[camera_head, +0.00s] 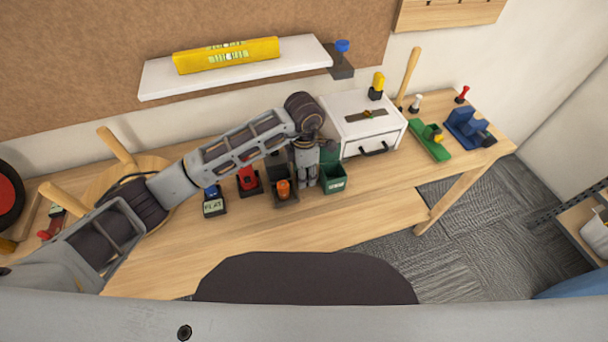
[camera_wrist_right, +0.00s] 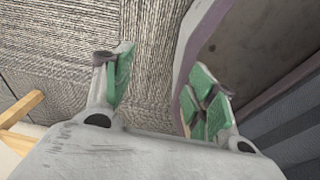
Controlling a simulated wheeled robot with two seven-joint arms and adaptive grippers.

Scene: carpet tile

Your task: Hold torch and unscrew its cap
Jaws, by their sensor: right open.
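My left arm reaches in from the left over the workbench (camera_head: 385,212). My left gripper (camera_head: 307,178) points down between a dark bin (camera_head: 283,200) holding an orange-topped item (camera_head: 283,187) and a green bin (camera_head: 335,186). Its fingers are small and close together here, and I cannot tell whether they hold anything. I cannot surely pick out the torch or its cap; the gripper and arm hide part of this area. My right gripper (camera_wrist_right: 162,95) shows only in the right wrist view. It is open and empty, with green finger pads, above grey carpet.
A white drawer box (camera_head: 340,130) stands behind the green bin. A red item (camera_head: 247,178) and a block marked FLAT (camera_head: 214,208) stand left of the bins. A green tool (camera_head: 430,145) and a blue vise (camera_head: 464,125) are at the right. The bench's front strip is clear.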

